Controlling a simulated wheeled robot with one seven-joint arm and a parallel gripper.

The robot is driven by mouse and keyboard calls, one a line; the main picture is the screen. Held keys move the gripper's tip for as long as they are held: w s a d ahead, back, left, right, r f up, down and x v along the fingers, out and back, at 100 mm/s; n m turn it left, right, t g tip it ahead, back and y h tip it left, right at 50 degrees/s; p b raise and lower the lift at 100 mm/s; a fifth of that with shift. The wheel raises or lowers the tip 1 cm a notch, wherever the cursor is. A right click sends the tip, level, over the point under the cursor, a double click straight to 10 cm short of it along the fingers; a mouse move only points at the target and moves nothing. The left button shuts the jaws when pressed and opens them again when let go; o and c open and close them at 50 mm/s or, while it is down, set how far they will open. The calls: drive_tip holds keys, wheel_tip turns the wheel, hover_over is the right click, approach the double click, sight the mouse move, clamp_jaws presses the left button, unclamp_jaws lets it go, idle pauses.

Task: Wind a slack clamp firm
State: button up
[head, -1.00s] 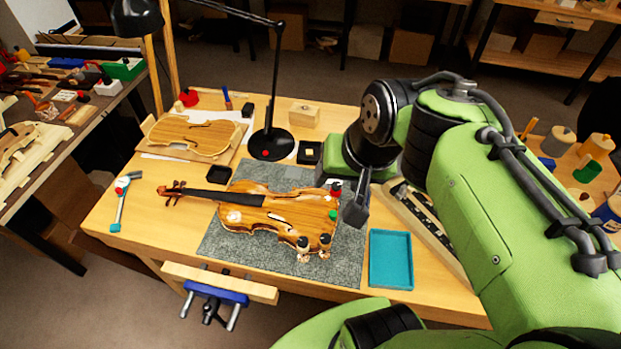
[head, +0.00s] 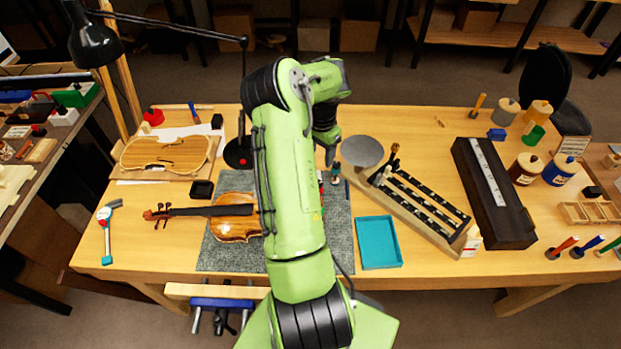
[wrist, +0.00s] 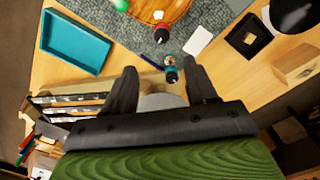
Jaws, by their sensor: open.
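The violin (head: 232,222) lies on the grey mat, its body largely hidden behind my arm in the head view. In the wrist view part of its body (wrist: 150,8) shows at the top, with a red-topped clamp (wrist: 161,33) and a green-topped clamp (wrist: 122,5) at its edge. A small piece with a teal top (wrist: 171,74) stands apart from the violin; it also shows in the head view (head: 335,178). My gripper (wrist: 161,70) is open and empty, with this piece seen between its fingertips. I cannot tell its height above it or which clamp is slack.
A teal tray (head: 380,243) lies right of the mat (head: 342,240). A long slotted wooden rack (head: 425,205) and a grey disc (head: 362,151) stand farther right.

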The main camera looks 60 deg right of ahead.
drive_tip(key=f, duration=1.2)
drive_tip(key=shift+w+f, duration=0.15)
drive_tip(key=shift+w, duration=0.1)
clamp_jaws()
